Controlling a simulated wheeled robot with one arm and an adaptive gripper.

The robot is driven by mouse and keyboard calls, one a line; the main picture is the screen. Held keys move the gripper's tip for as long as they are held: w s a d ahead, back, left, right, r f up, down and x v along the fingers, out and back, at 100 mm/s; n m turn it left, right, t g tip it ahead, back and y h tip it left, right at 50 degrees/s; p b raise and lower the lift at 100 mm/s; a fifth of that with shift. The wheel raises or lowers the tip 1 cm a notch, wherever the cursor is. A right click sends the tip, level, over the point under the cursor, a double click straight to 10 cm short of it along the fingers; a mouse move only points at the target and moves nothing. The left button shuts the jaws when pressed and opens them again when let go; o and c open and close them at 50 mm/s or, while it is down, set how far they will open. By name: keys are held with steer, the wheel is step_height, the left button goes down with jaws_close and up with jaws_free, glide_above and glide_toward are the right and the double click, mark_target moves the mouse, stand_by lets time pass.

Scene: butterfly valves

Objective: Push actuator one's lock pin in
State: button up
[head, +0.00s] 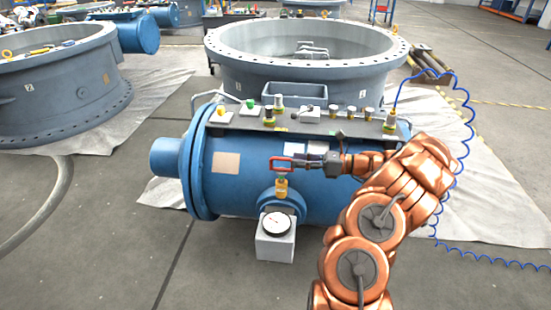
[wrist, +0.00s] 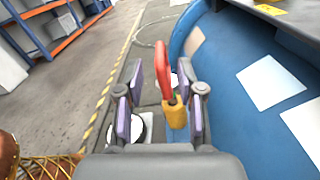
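The blue actuator (head: 240,185) lies in front of the middle butterfly valve (head: 300,70). A red loop handle (head: 280,158) on a yellow fitting (head: 281,189) stands at its front, above a dial gauge (head: 277,224). My gripper (head: 298,163) is at the handle, coming from the right. In the wrist view, my gripper (wrist: 162,100) is open, with the red handle (wrist: 163,70) and yellow fitting (wrist: 176,113) between or just beyond its fingers. Contact cannot be told. I cannot tell for certain which part is the lock pin.
A panel with small fittings (head: 290,122) runs along the actuator's top. A coiled blue hose (head: 468,110) hangs at the right. Another valve (head: 60,80) stands on the left. The floor in front is clear. The wrist view shows shelving (wrist: 50,30) at upper left.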

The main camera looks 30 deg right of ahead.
mark_target(273, 159)
steer(key=b+x, duration=0.1)
steer(key=x, duration=0.5)
steer(key=shift+w+a+b, duration=0.25)
steer(key=shift+a+b, duration=0.05)
steer(key=shift+a, duration=0.05)
jaws_close()
stand_by(0.4)
